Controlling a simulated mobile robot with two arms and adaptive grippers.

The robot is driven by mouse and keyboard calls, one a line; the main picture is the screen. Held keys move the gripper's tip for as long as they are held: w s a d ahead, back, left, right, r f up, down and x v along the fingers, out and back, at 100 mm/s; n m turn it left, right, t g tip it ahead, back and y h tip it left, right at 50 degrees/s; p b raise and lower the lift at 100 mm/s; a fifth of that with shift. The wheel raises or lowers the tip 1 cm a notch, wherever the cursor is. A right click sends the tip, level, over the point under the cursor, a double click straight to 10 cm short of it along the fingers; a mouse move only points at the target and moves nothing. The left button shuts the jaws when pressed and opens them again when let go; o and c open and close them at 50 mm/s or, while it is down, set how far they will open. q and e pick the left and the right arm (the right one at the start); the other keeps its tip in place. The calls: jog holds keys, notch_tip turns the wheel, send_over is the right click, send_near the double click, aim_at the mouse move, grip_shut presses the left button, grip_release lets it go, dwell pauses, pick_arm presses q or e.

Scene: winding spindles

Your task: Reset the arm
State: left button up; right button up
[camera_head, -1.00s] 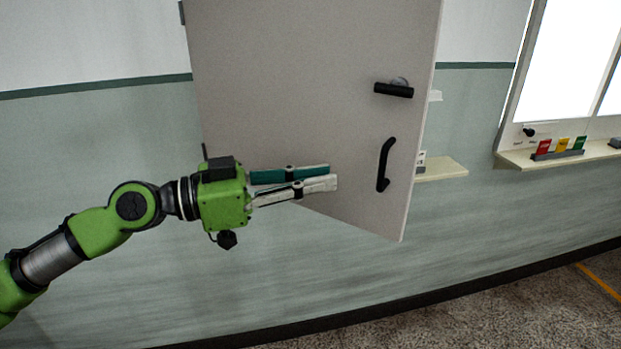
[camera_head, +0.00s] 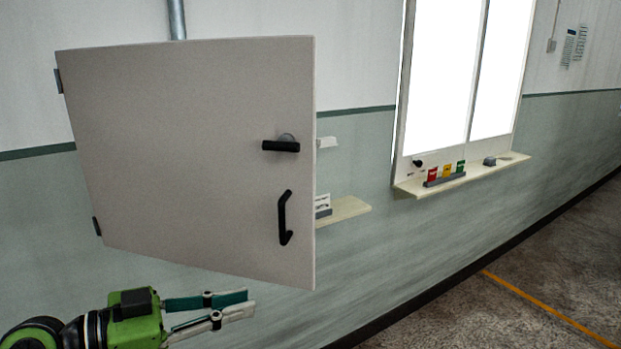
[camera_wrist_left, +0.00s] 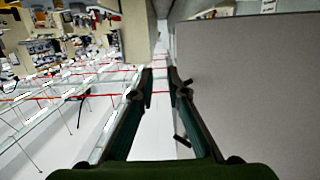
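My left gripper (camera_head: 249,301) is low in the head view, below the lower edge of the grey cabinet door (camera_head: 185,150) and apart from it. Its two long fingers, one green and one pale, point right with a narrow gap between the tips and nothing in it. In the left wrist view the gripper's fingertips (camera_wrist_left: 160,72) stand apart and empty, with the grey door panel (camera_wrist_left: 250,90) close on the right. The door stands swung out from the wall, with a black lever (camera_head: 281,146) and a black pull handle (camera_head: 284,217). My right gripper is not in view.
A small shelf (camera_head: 345,210) shows behind the door's free edge. A window ledge (camera_head: 405,187) to the right carries red, yellow and green items (camera_head: 446,172). The floor (camera_head: 545,265) at the lower right is clear, with a yellow line.

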pick_arm(q)
jog(key=s+d+f+n+g+y, duration=0.1)
jog(key=s+f+y, duration=0.25)
jog(key=f, duration=0.75)
jog(key=s+d+f+n+g+y, duration=0.15)
jog(key=s+f, duration=0.25)
jog(key=f, duration=0.8)
jog(key=s+a+f+n+g+y, duration=0.3)
jog(key=s+a+f+n+y, duration=0.5)
jog(key=s+f, duration=0.55)
notch_tip(320, 180, down, 25)
jog(key=s+a+m+g, duration=0.1)
jog(key=s, duration=0.1)
jog(key=s+a+f+g, duration=0.1)
jog(key=s+a+f, duration=0.2)
jog(key=s+f, duration=1.2)
jog(key=shift+s+a+f+y, duration=0.2)
jog(key=shift+s+f+y, duration=0.15)
jog(key=shift+s, duration=0.55)
jog(key=shift+m, duration=0.25)
grip_shut()
jog(key=shift+w, duration=0.1)
